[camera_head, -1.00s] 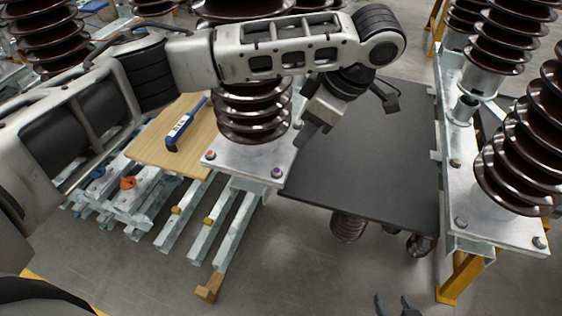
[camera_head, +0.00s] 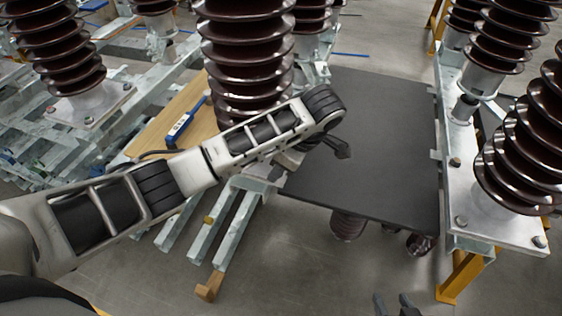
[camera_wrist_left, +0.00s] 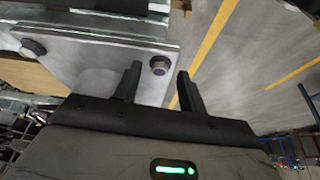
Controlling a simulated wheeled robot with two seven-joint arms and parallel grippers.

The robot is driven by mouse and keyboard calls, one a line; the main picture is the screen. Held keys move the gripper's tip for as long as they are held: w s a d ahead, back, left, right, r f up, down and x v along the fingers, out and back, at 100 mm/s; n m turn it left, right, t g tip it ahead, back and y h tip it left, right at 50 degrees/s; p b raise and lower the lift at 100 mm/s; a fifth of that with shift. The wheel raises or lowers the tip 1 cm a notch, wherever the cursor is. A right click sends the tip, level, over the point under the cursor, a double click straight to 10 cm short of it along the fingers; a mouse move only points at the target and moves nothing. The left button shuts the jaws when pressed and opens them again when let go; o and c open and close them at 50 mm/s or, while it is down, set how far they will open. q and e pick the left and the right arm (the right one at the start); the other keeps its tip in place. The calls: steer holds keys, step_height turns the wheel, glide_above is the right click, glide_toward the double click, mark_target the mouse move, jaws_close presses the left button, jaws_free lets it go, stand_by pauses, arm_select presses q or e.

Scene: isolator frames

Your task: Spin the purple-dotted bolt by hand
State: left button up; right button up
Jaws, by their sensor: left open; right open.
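The purple-dotted bolt (camera_wrist_left: 160,66) shows in the left wrist view near the corner of a metal base plate (camera_wrist_left: 110,57). My left gripper (camera_wrist_left: 159,71) is open, its two fingers apart on either side of the bolt in that view. I cannot tell whether a finger touches it. In the head view my left arm hides the bolt and most of the left gripper. My right gripper (camera_head: 393,303) is open and empty at the bottom edge of the head view, away from the plate.
The brown ribbed insulator (camera_head: 245,60) rises behind my left arm. A blue-handled tool (camera_head: 182,128) lies on a wooden board (camera_head: 150,140). A dark flat table (camera_head: 375,150) stands right of the arm, and another insulator base (camera_head: 490,225) stands farther right. Its middle is clear.

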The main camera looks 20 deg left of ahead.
arm_select(q)
jaws_close()
stand_by(0.3)
steer(key=m+t, duration=0.1)
steer(key=m, duration=0.2)
steer(key=shift+s+m, duration=0.15)
steer(key=shift+m, duration=0.25)
steer(key=m+t, duration=0.1)
steer(key=m, duration=0.1)
steer(key=m+h, duration=0.1)
steer(key=m, duration=0.1)
steer(key=shift+s+a+m+t+h, duration=0.15)
steer(key=shift+m+t+h, duration=0.15)
steer(key=shift+t, duration=0.1)
steer(key=m, duration=0.2)
steer(key=m+h, duration=0.1)
steer(key=m, duration=0.1)
steer(key=shift+s+a+t, duration=0.1)
steer(key=shift+a+t, duration=0.1)
steer(key=shift+t, duration=0.2)
steer(key=shift+a+m+h, duration=0.1)
steer(key=shift+m+h, duration=0.4)
steer(key=shift+m, duration=0.75)
steer(key=shift+a+m+h, duration=0.1)
steer(key=shift+m+h, duration=0.4)
steer(key=shift+m, duration=0.75)
